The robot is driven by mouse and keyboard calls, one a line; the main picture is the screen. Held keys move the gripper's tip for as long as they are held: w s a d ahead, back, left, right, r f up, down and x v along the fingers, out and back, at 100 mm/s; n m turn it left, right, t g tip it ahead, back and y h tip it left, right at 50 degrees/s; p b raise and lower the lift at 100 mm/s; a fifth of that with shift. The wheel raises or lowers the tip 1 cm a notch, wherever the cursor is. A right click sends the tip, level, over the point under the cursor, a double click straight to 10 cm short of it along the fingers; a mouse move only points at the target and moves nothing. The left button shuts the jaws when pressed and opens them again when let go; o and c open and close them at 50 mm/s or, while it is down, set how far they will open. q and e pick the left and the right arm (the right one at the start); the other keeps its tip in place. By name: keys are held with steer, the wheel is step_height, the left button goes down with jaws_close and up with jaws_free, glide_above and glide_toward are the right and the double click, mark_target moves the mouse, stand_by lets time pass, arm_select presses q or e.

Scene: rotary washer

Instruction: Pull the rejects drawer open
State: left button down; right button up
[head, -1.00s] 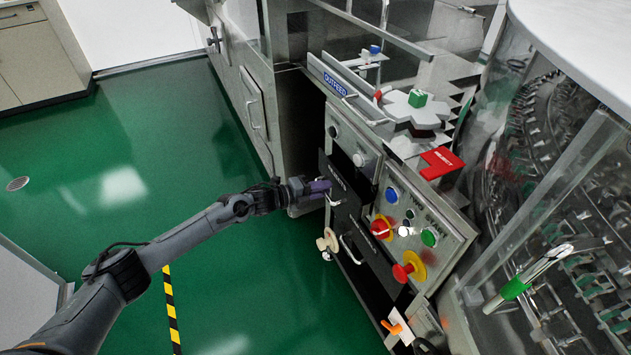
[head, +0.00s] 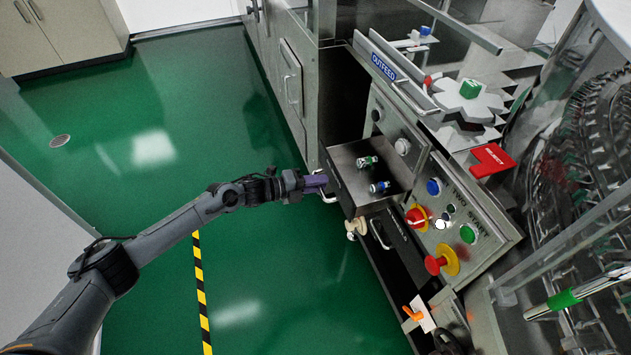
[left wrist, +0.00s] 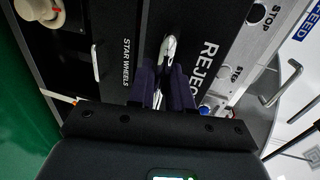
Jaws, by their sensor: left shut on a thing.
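The rejects drawer (head: 345,194) stands pulled out of the machine front in the head view. Its dark inside holds a green-capped vial (head: 367,162) and a blue-capped vial (head: 380,186), both lying on their sides. My left gripper (head: 318,184) is shut on the drawer's metal handle. In the left wrist view the purple fingers (left wrist: 167,88) close around the bright handle (left wrist: 168,50), beside the drawer front's "REJEC" lettering (left wrist: 209,65); the rest of the word is hidden. My right gripper is not in view.
A star wheels drawer (left wrist: 127,60) sits beside the rejects drawer. A control panel (head: 470,215) with red, blue and green buttons is to the right. A red reject flap (head: 491,160) sits above it. Green floor (head: 270,285) is clear in front.

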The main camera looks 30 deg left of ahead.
arm_select(q)
steer(key=c, duration=1.2)
jaws_free()
steer(key=shift+s+a+r, duration=0.15)
steer(key=shift+s+a, duration=0.05)
steer(key=shift+a, duration=0.05)
steer(key=p+v, duration=0.4)
steer(key=v, duration=0.6)
